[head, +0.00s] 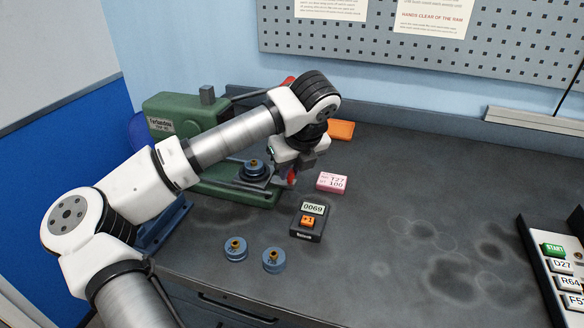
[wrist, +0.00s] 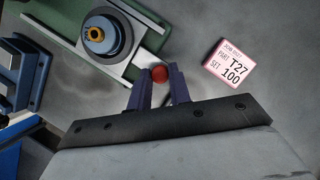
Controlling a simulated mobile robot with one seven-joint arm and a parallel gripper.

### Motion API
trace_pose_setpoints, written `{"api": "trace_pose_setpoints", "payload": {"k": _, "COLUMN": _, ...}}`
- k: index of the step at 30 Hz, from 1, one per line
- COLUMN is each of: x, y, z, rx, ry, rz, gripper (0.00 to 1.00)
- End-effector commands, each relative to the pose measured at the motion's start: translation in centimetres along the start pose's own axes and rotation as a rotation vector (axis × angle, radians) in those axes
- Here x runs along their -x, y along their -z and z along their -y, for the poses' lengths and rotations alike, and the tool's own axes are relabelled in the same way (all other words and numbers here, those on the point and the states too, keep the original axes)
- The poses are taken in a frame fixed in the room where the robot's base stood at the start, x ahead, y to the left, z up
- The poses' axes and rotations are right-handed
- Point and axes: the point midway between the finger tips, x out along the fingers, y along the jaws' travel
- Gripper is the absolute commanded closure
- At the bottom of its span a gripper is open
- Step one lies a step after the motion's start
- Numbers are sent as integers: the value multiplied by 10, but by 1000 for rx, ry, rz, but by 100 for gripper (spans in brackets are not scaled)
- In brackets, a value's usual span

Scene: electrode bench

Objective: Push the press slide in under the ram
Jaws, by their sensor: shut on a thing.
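The green press (head: 175,120) stands at the back left of the bench, partly hidden behind my arm. Its grey slide (head: 243,179) carries a blue round piece with a brass centre (head: 254,168); the slide also shows in the wrist view (wrist: 143,68). A red knob (wrist: 159,74) is at the slide's end. My gripper (wrist: 160,88) is shut on this red knob, one finger on each side. In the head view my gripper (head: 290,172) is at the slide's right end. The ram is hidden behind my arm.
A pink job card (head: 332,182) lies right of the slide. A black counter reading 0069 (head: 309,222) and two blue round pieces (head: 235,249) (head: 273,260) lie in front. An orange object (head: 341,130) lies behind. A button panel (head: 556,270) is at the right; the bench between is clear.

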Motion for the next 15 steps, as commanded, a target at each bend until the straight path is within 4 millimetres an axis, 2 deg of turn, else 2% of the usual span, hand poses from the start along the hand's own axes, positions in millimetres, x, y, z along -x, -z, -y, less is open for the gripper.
{"api": "trace_pose_setpoints", "payload": {"k": 9, "x": -22, "y": -45, "z": -49, "rx": 10, "ry": -1, "rz": 4, "gripper": 100}}
{"api": "trace_pose_setpoints", "payload": {"k": 15, "x": -25, "y": -61, "z": -66, "rx": 4, "ry": 0, "rz": 3, "gripper": 100}}
